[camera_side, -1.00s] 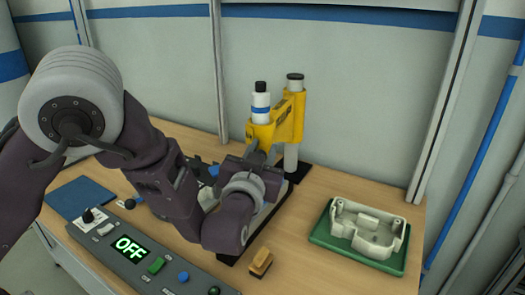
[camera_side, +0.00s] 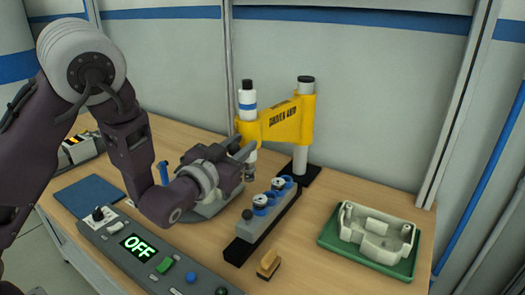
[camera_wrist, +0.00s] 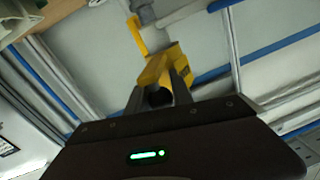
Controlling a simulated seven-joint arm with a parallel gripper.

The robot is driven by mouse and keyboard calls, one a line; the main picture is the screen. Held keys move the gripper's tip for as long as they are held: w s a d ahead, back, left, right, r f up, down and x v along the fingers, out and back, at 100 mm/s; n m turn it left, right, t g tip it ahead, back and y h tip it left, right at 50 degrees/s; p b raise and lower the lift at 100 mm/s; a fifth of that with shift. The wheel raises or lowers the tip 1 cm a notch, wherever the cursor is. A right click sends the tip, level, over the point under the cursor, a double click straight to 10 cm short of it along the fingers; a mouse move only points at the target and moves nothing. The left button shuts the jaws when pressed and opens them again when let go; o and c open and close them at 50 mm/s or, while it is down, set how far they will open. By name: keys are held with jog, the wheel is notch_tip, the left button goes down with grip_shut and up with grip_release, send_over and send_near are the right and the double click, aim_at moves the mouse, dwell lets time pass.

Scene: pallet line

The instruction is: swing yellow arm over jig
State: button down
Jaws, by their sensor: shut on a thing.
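The yellow arm (camera_side: 290,124) is mounted on a grey post (camera_side: 301,160) and reaches left from it. An upright white driver (camera_side: 247,103) with a blue band and black cap sits at its free end. My gripper (camera_side: 246,150) is shut at this free end, just below the yellow part. In the wrist view the fingers (camera_wrist: 162,94) close around a dark round part under the yellow arm (camera_wrist: 158,66). A grey fixture (camera_side: 208,207), perhaps the jig, lies below my gripper, partly hidden by my wrist.
A black rack (camera_side: 243,250) with several blue-ringed pieces stands right of the fixture. A green tray (camera_side: 333,237) holds a pale housing (camera_side: 376,232). A yellow-brown block (camera_side: 268,264) lies in front. The control panel (camera_side: 110,242) reads OFF. A blue mat (camera_side: 88,197) lies at left.

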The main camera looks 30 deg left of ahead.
jog(key=w+a+m+h, duration=0.2)
jog(key=a+m+h, duration=0.2)
jog(key=a, duration=0.7)
jog(key=shift+w+g+h, duration=0.15)
jog(key=shift+g+h, duration=0.15)
jog(key=shift+h, duration=1)
jog(key=shift+r, duration=0.15)
jog(key=c, duration=1.1)
grip_release()
jog(key=shift+c, duration=0.2)
jog(key=v, duration=0.7)
